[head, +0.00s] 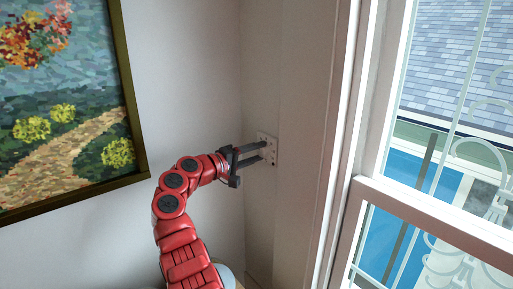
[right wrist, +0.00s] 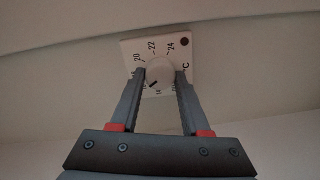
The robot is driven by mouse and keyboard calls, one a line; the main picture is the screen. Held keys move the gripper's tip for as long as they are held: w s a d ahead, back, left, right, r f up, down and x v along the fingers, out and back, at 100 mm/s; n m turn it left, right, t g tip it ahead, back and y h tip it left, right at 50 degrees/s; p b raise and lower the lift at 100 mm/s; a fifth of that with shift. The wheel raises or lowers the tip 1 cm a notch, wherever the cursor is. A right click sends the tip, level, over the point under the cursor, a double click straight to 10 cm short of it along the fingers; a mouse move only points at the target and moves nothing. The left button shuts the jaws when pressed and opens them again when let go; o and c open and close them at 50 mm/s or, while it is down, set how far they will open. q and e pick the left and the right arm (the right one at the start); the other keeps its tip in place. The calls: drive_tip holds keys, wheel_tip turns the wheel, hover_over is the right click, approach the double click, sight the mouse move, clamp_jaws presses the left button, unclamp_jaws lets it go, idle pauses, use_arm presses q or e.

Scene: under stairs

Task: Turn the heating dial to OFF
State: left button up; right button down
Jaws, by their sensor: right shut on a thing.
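The heating dial (right wrist: 158,72) is a round white knob on a square white plate (right wrist: 130,48) fixed to the wall. Numbers such as 20, 22 and 24 are printed around it, with a °C mark at the right. A dark pointer line on the knob points to the lower left in the right wrist view. My right gripper (right wrist: 160,78) is shut on the knob, one finger on each side; the fingers hide part of the scale. In the head view the right gripper (head: 264,150) reaches the plate (head: 272,149). My left gripper is not in view.
A framed painting (head: 60,90) hangs on the left wall. A window (head: 440,150) with a white frame is at the right. The plate sits on a narrow wall strip by the corner. A dark red spot (right wrist: 185,41) is on the plate.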

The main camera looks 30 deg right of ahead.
drive_tip(key=n+p, duration=0.6)
drive_tip(key=n, duration=0.1)
drive_tip(key=shift+r, duration=0.2)
drive_tip(key=n+p, duration=0.2)
drive_tip(key=shift+f+n+g, duration=0.2)
drive_tip(key=shift+n+g, duration=0.1)
drive_tip(key=n, duration=0.2)
drive_tip(key=shift+f+n, duration=0.15)
drive_tip(key=shift+n, duration=2.45)
drive_tip(key=shift+c, duration=1.9)
unclamp_jaws()
